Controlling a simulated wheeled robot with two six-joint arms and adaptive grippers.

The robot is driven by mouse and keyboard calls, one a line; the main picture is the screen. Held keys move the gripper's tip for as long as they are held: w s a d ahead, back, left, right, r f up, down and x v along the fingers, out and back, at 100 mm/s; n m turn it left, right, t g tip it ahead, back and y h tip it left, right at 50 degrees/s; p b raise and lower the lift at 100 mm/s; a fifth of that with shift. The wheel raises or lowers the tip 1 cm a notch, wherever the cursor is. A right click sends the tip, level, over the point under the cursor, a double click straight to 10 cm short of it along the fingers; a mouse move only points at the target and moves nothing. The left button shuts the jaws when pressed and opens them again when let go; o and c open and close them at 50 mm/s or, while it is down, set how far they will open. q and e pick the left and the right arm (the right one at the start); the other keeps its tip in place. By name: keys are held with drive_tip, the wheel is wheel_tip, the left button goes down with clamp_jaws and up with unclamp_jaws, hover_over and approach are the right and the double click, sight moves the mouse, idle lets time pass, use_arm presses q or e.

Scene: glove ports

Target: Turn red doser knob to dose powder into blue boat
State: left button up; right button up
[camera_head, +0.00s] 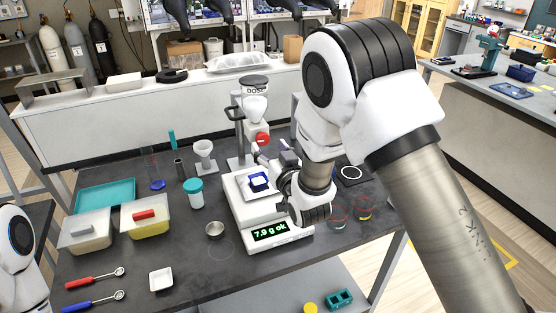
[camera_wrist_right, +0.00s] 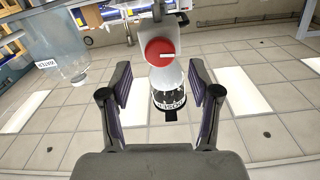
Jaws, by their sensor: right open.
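The doser (camera_head: 255,104) stands over a white balance (camera_head: 262,214), with its red knob (camera_head: 263,139) facing the front. The blue boat (camera_head: 259,181) sits on the balance, below the doser; its contents are too small to tell. The balance display (camera_head: 271,231) reads 7.9 g ok. My right gripper (camera_head: 274,150) is open close to the red knob. In the right wrist view the red knob (camera_wrist_right: 160,51) lies ahead, roughly midway between the parted fingers (camera_wrist_right: 162,88), and neither finger touches it. Only part of my left arm shows at the left edge; its gripper is out of frame.
Left of the balance are a teal-lidded jar (camera_head: 195,193), a metal cup (camera_head: 215,229) and two lidded tubs (camera_head: 146,217). Two spoons (camera_head: 95,279) and a white boat (camera_head: 161,279) lie at the front left. Glass dishes (camera_head: 338,216) stand right of the balance.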

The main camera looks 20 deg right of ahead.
drive_tip(key=s, duration=0.8)
drive_tip(key=shift+s, duration=0.25)
drive_tip(key=shift+d, duration=0.1)
drive_tip(key=s+d+f+g+b, duration=0.1)
drive_tip(key=s+f+g, duration=0.1)
drive_tip(key=f, duration=0.6)
drive_tip(key=s+d+f+g, duration=0.1)
drive_tip(key=s+f+g, duration=0.2)
drive_tip(key=f, duration=0.5)
drive_tip(key=s+f+g+b, duration=0.1)
drive_tip(key=s+f+g, duration=0.2)
drive_tip(key=f, duration=0.5)
drive_tip(key=shift+s+d+f+h+b, duration=0.15)
drive_tip(key=shift+s+d+h+b, duration=0.25)
drive_tip(key=shift+s, duration=0.35)
drive_tip(key=s+f+g+b, duration=0.1)
drive_tip(key=s+f+g, duration=0.4)
drive_tip(key=s+f, duration=0.3)
drive_tip(key=s+d+f+g+b, duration=0.1)
drive_tip(key=s+f+g, duration=0.4)
drive_tip(key=s, duration=1)
wheel_tip(320, 180, down, 3)
drive_tip(key=shift+r, duration=0.1)
drive_tip(key=shift+w+d, duration=0.1)
